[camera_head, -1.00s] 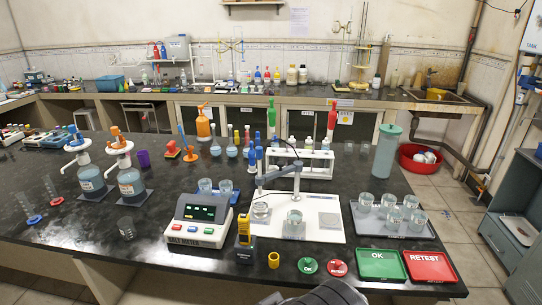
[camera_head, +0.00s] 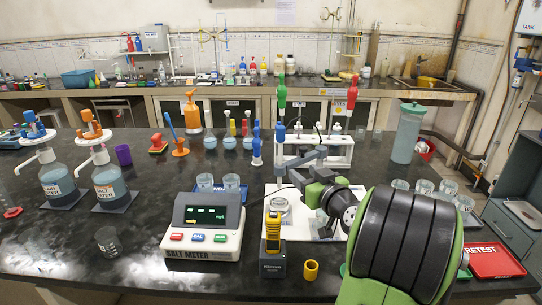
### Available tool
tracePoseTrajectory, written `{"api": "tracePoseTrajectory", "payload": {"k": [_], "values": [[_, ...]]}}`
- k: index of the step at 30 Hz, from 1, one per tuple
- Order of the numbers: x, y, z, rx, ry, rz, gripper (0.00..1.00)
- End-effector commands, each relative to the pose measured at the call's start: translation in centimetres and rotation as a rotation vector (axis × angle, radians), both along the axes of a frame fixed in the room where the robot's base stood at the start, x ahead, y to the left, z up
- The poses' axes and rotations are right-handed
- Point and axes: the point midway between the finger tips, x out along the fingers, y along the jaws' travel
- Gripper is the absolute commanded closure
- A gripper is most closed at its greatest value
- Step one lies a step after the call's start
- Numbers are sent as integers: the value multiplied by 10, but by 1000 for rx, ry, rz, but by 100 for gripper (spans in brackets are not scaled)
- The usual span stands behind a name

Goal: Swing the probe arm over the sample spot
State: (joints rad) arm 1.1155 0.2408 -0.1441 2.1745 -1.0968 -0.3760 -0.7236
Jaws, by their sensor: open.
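The grey probe arm (camera_head: 306,158) of the salt meter stand rises above a white base plate (camera_head: 272,228). Its near part is hidden behind my own wrist. My gripper (camera_head: 298,180) is small and partly hidden, close to the probe arm at about its height. It is open; whether it touches the arm I cannot tell. A beaker (camera_head: 278,206) stands on the left of the plate. The plate's middle and right, where the sample spot may lie, are mostly covered by my arm.
The salt meter (camera_head: 204,226) stands left of the plate. A white rack (camera_head: 315,150) stands behind. Several beakers (camera_head: 425,187) and a red RETEST mat (camera_head: 494,260) are at right.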

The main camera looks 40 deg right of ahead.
Motion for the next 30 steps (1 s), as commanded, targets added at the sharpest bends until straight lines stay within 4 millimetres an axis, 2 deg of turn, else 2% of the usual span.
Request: {"api": "tracePoseTrajectory", "payload": {"k": [1, 3, 8, 21, 25, 30], "values": [[-8, -26, -10, -5, -45, -62, 50], [-12, -43, -7, -18, -89, -109, 50], [-6, -50, 3, -26, -111, -116, 50], [96, -91, 2, -23, -109, -114, 50], [117, -100, 1, -23, -107, -115, 50], [126, -105, 1, -21, -108, -117, 50]]}}
